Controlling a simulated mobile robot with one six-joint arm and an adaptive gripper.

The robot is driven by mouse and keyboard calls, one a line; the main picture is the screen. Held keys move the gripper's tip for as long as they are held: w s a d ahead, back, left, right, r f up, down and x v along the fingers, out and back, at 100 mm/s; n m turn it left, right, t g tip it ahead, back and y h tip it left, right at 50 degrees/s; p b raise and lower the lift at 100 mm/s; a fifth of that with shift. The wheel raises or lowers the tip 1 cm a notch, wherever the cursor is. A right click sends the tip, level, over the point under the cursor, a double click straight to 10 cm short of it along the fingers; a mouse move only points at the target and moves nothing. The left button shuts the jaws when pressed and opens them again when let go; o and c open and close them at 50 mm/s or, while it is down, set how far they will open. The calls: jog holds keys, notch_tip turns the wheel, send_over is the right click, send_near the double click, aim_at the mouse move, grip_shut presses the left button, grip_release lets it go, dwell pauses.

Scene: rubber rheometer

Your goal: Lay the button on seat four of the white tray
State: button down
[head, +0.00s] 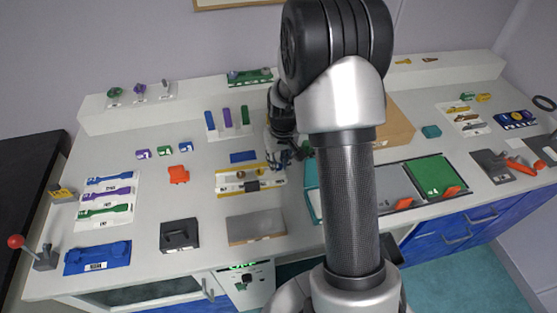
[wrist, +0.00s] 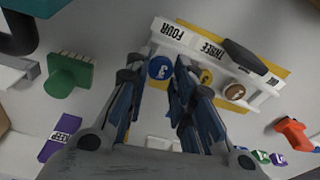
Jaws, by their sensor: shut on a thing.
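The white tray (head: 222,184) lies near the middle of the counter, with yellow parts along it. In the wrist view its near side shows the labels FOUR and THREE on the white tray (wrist: 196,43). A blue button (wrist: 161,68) with a pale mark sits between my fingertips, at the FOUR end of the tray. My gripper (wrist: 158,72) is shut on it; whether the button touches the seat I cannot tell. A yellow button (wrist: 206,76) and a brown button (wrist: 235,92) sit farther along the tray. In the head view my gripper (head: 283,157) is over the tray's right end.
A dark block (wrist: 244,56) sits on the tray's labelled edge. A green piece (wrist: 70,73) and a purple KEEP block (wrist: 60,138) stand beyond the FOUR end. An orange piece (wrist: 293,133) lies off the other end. A grey flat plate (head: 256,226) lies in front of the tray.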

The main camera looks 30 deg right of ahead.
jog(key=shift+f+b, duration=0.6)
jog(key=shift+f, duration=0.25)
jog(key=c, duration=1.3)
grip_release()
jog(key=shift+r, duration=0.1)
notch_tip(320, 180, up, 12)
jog(key=s, duration=0.1)
jog(key=shift+s, duration=0.3)
